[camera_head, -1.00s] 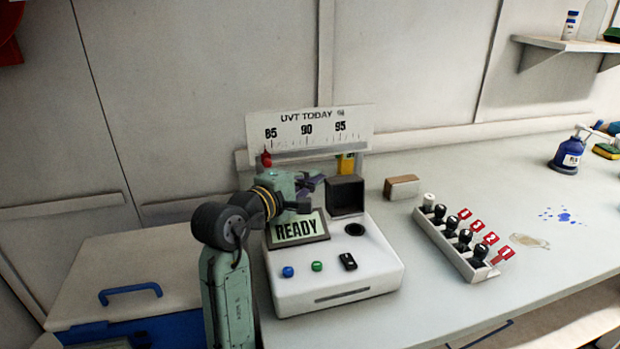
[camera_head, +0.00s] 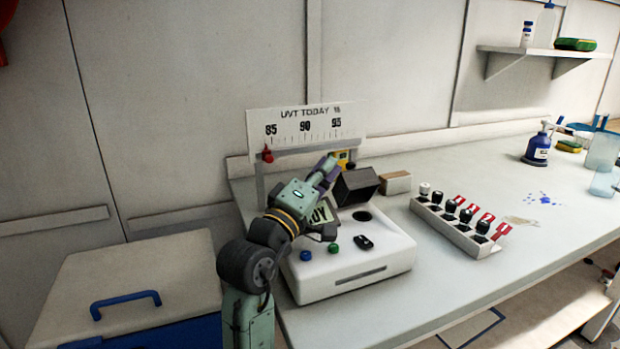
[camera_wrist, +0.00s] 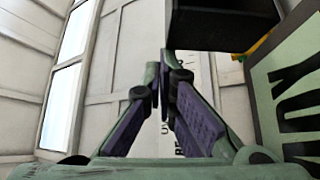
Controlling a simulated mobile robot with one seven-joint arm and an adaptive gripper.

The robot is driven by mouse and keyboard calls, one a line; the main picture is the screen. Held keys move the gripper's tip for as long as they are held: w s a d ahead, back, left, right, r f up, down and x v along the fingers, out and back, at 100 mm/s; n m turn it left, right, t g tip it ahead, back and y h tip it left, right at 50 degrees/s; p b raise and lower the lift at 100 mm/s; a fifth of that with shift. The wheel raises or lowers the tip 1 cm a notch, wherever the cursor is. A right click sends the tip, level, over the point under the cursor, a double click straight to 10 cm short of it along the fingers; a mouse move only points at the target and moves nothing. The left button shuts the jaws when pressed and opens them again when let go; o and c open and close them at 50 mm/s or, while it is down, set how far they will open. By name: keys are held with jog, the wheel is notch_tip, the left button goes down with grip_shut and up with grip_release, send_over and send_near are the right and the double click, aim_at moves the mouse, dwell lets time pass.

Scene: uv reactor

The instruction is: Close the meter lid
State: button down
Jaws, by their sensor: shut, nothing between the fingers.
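The white meter (camera_head: 350,275) stands on the bench, with blue, green and black buttons and a screen (camera_head: 322,214) partly covered by my arm. Its dark box-shaped lid (camera_head: 357,186) is tilted above the round dark well (camera_head: 362,216), which is still visible. My gripper (camera_head: 331,166) is shut and empty, at the upper left of the lid, touching or very close to it. In the wrist view the lid (camera_wrist: 225,22) hangs at the top, just beyond and right of the fingertips (camera_wrist: 162,62). I cannot tell whether they touch.
The UVT scale board (camera_head: 305,125) stands behind the meter. A small brown box (camera_head: 395,183) and a rack of black-capped vials (camera_head: 455,228) with red tags are to the right. A blue pump bottle (camera_head: 537,149) is farther right. Bench in front of the rack is clear.

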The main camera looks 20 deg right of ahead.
jog(key=shift+s+d, duration=0.15)
jog(key=shift+s, duration=0.6)
jog(key=shift+f, duration=0.1)
